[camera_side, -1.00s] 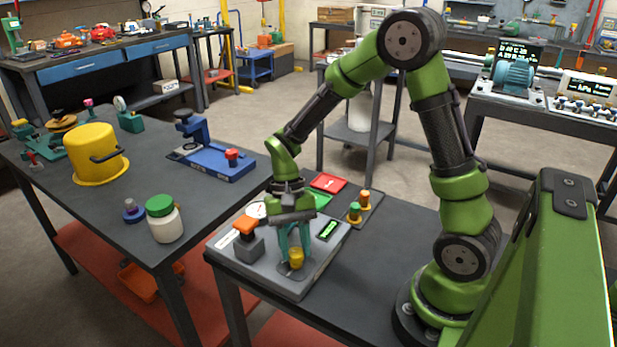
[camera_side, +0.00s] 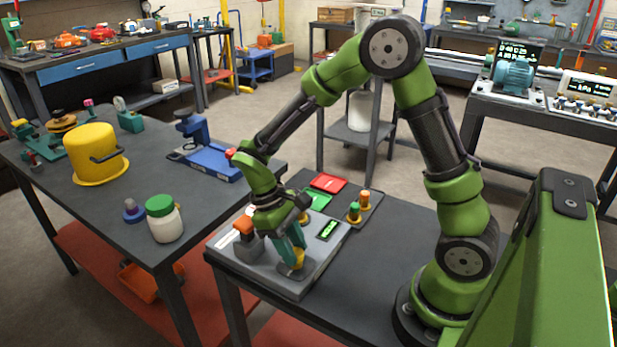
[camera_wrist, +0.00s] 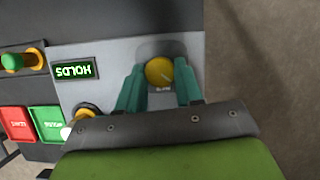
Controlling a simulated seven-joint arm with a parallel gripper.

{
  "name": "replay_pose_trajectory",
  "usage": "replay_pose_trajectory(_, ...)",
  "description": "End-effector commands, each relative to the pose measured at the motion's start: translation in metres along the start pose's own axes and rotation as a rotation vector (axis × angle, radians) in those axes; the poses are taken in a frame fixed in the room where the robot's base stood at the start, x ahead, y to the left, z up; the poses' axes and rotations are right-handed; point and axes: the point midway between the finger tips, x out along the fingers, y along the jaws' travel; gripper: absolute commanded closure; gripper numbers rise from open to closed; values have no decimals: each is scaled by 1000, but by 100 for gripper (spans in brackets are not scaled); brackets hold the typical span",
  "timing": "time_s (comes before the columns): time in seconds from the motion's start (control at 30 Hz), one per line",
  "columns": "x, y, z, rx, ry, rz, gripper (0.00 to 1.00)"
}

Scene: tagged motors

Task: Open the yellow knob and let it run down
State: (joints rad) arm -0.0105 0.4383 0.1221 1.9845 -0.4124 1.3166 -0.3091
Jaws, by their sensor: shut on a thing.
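The yellow knob (camera_wrist: 158,72) sits on a grey plate on the panel (camera_side: 318,268), near the panel's front edge. My gripper (camera_wrist: 159,80) is shut on it, with one teal finger on each side in the wrist view. In the side view the knob (camera_side: 298,260) shows below the fingertips, and my gripper leans to the left above it. A pale line crosses the knob's face. The small green-lit display (camera_wrist: 74,70) on the panel appears upside down in the wrist view and seems to read HOLDS.
The orange-topped grey block (camera_side: 246,240) stands on the panel left of my gripper. The red pad (camera_side: 328,183) and green pad (camera_side: 318,199) lie behind, beside a tray with green and orange knobs (camera_side: 360,208). The white jar (camera_side: 164,220) stands on the left table.

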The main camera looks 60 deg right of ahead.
Motion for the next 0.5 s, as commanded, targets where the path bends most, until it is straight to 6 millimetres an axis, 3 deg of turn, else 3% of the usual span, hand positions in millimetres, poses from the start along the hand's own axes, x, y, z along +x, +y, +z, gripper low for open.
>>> replay_pose_trajectory(0.5,-2,-4,0,-431,7,181,95)
